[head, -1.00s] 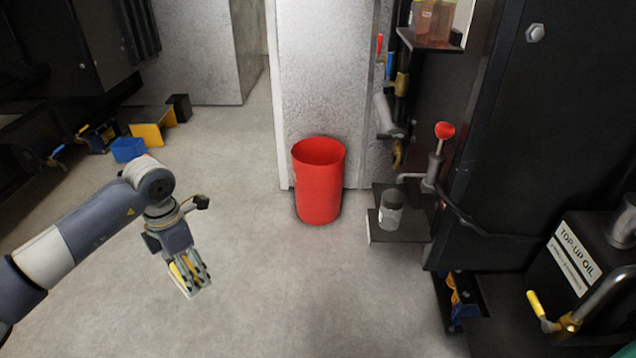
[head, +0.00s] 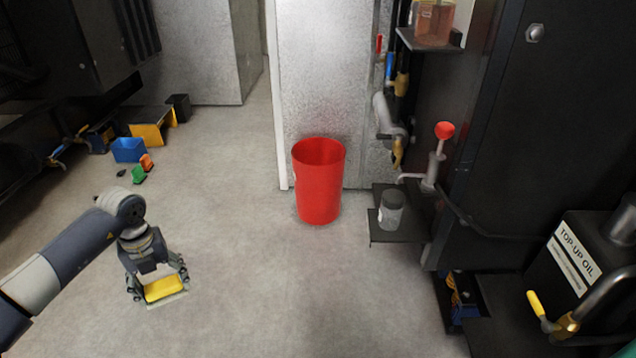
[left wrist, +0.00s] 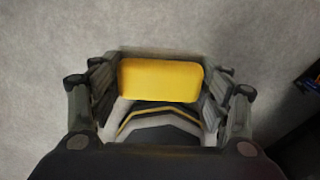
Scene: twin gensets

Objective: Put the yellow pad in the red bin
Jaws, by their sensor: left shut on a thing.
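The yellow pad (head: 164,288) is held between the fingers of my left gripper (head: 160,287), above the grey floor at the lower left of the head view. In the left wrist view the yellow pad (left wrist: 160,80) spans the space between the two fingers of the left gripper (left wrist: 160,84), which is shut on it. The red bin (head: 319,184) stands upright on the floor near the middle of the head view, to the right of and beyond my left gripper. Its top is open; its bottom inside is hidden. My right gripper is not in view.
A low dark shelf with a grey-lidded jar (head: 391,210) stands right of the bin. A red-knobbed hand pump (head: 437,155) is beside it. A blue box (head: 128,150) and small green (head: 139,174) and orange pieces lie at left. The floor between gripper and bin is clear.

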